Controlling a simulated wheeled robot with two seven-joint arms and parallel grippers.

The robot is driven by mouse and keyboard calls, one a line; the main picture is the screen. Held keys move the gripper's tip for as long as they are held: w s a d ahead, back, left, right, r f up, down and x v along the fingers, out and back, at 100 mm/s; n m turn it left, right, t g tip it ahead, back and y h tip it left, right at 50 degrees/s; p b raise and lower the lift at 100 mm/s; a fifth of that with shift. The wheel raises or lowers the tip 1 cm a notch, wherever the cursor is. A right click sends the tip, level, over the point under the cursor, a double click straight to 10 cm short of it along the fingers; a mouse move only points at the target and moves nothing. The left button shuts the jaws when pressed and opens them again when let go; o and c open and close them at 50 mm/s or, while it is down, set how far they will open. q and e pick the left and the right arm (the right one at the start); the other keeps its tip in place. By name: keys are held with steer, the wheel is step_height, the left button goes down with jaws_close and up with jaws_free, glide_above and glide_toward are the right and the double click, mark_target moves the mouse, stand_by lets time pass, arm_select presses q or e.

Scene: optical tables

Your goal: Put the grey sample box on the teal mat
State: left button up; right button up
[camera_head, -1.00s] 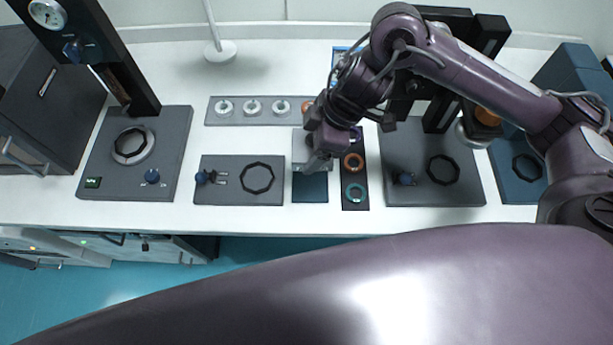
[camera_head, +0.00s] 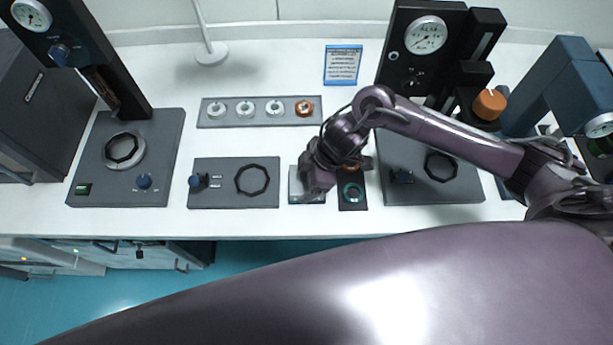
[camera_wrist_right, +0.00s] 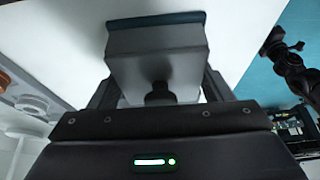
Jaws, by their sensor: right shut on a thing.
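My right gripper (camera_head: 316,188) is over the teal mat near the front edge of the white table. It is shut on the grey sample box (camera_wrist_right: 158,62), which shows between its two fingers in the right wrist view with a black knob facing the gripper. In the head view the box (camera_head: 295,184) is partly hidden by the gripper and covers most of the mat. A teal strip of the mat (camera_wrist_right: 155,20) shows along the box's far edge in the wrist view. I cannot tell whether the box touches the mat. My left gripper is not in view.
A dark plate with a teal ring (camera_head: 351,192) lies just right of the mat. A grey plate with a black ring (camera_head: 235,200) lies to the left. A grey strip (camera_head: 261,122) with several round pieces lies behind. Tall gauge stands rise at both sides.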

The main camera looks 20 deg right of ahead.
steer(key=shift+f, duration=0.1)
steer(key=o, duration=1.1)
steer(key=shift+r, duration=0.35)
steer(key=v, duration=1.1)
steer(key=shift+s+d+r, duration=0.15)
steer(key=shift+d+r, duration=0.05)
steer(key=shift+r, duration=0.05)
